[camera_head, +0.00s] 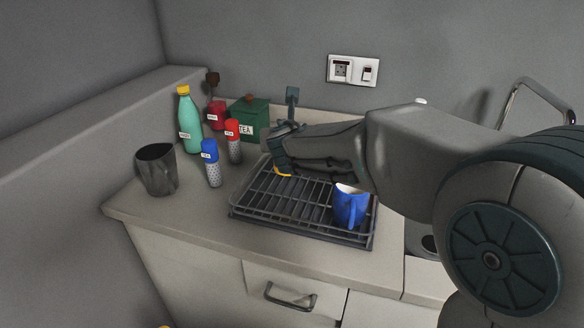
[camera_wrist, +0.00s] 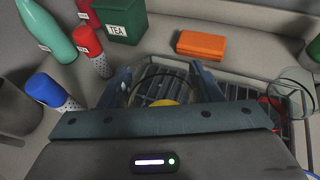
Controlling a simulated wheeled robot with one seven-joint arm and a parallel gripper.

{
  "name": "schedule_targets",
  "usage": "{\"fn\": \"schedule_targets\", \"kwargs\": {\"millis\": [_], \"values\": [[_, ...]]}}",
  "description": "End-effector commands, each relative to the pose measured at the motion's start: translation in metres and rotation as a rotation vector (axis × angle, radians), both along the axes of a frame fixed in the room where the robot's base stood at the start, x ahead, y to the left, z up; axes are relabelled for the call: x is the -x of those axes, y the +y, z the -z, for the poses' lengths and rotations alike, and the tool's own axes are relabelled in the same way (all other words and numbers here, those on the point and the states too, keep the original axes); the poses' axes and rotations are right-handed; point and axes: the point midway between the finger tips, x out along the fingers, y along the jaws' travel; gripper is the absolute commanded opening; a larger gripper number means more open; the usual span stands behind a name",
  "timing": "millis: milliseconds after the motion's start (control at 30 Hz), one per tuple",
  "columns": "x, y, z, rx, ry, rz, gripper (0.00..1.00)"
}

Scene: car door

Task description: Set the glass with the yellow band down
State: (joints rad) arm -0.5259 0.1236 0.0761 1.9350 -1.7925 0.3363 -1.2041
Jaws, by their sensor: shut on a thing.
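My gripper (camera_wrist: 163,84) is shut on a clear glass (camera_wrist: 158,67), whose round rim shows between the fingers in the wrist view. A bit of yellow (camera_wrist: 165,102) shows low between the fingers, matching a yellow band. In the head view my gripper (camera_head: 281,152) is over the back left part of the dark wire dish rack (camera_head: 270,222), with the yellow patch (camera_head: 283,171) just below it. The clear glass itself is hard to make out there. I cannot tell whether its base touches the rack.
A blue mug (camera_head: 350,206) stands at the rack's front right. Another clear glass (camera_wrist: 291,85) is at the rack's right in the wrist view. An orange block (camera_wrist: 201,44) lies behind. Shakers (camera_head: 211,163), a teal bottle (camera_head: 189,120), a tea box (camera_head: 248,119) and grey cup (camera_head: 156,171) stand left.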

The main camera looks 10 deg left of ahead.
Motion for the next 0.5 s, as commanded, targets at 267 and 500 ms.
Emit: {"fn": "schedule_targets", "kwargs": {"millis": [267,500], "values": [[0.001,0.001,0.029,-0.001,-0.001,-0.002,0.20],[0.001,0.002,0.056,-0.001,-0.002,-0.003,0.20]]}}
